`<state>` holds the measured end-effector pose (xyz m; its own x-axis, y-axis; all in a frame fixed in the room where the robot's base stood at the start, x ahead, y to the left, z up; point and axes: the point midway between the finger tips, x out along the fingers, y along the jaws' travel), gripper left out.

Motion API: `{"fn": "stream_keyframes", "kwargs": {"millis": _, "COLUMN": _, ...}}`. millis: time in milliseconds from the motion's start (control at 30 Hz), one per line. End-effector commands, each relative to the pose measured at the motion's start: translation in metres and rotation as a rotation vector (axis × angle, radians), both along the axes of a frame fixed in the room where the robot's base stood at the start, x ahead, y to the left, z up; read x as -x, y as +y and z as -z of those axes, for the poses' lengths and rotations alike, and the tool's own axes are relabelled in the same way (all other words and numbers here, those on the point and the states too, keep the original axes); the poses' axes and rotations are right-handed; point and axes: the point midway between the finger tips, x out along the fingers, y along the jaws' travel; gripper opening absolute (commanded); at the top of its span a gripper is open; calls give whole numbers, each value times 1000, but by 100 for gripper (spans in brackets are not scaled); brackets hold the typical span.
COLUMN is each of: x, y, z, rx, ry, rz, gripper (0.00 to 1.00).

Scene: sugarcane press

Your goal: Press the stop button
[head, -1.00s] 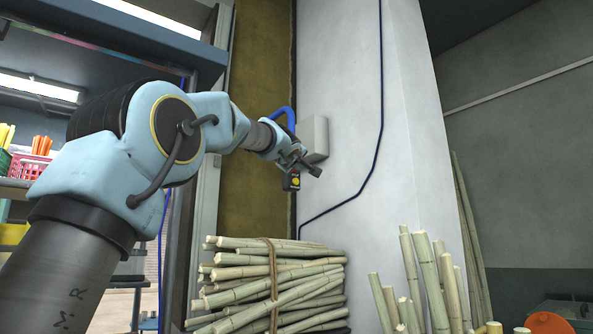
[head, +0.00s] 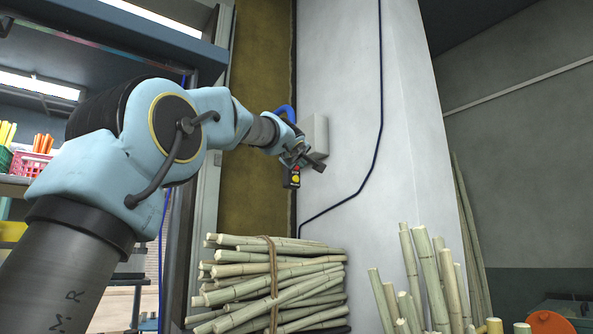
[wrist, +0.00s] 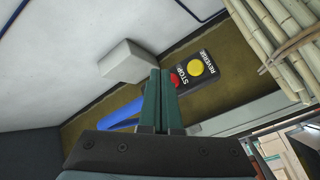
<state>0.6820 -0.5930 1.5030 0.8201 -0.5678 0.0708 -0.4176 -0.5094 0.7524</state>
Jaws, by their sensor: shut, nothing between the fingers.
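A black control box (head: 291,178) hangs below my wrist in the head view, with a red button above a yellow button. In the wrist view the box (wrist: 212,78) carries the labels STOP and REVERSE. Its yellow button (wrist: 195,68) is clear, and the red stop button (wrist: 177,79) shows just right of my fingertips, partly hidden by them. My gripper (wrist: 160,74) is shut and empty, its two dark green fingers side by side. In the head view my gripper (head: 317,161) is beside the box, near the wall. Whether it touches the red button I cannot tell.
A grey wall box (head: 315,134) is on the white pillar (head: 345,90) behind my gripper. A blue curved part (head: 286,112) is by my wrist. A tied cane bundle (head: 270,280) stands below, with loose upright canes to the right.

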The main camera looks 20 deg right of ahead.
Motion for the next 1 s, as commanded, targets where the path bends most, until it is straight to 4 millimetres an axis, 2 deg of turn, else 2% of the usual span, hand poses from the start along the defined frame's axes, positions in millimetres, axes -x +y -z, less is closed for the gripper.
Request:
{"fn": "stream_keyframes", "kwargs": {"millis": 233, "x": 4, "y": -1, "z": 1, "rx": 0, "ry": -1, "rz": 1, "gripper": 0}}
{"fn": "stream_keyframes", "kwargs": {"millis": 733, "x": 47, "y": -9, "z": 1, "rx": 1, "ry": -1, "rz": 1, "gripper": 0}}
{"fn": "stream_keyframes", "kwargs": {"millis": 1000, "x": 49, "y": -10, "z": -1, "rx": 0, "ry": 0, "rz": 0, "gripper": 0}}
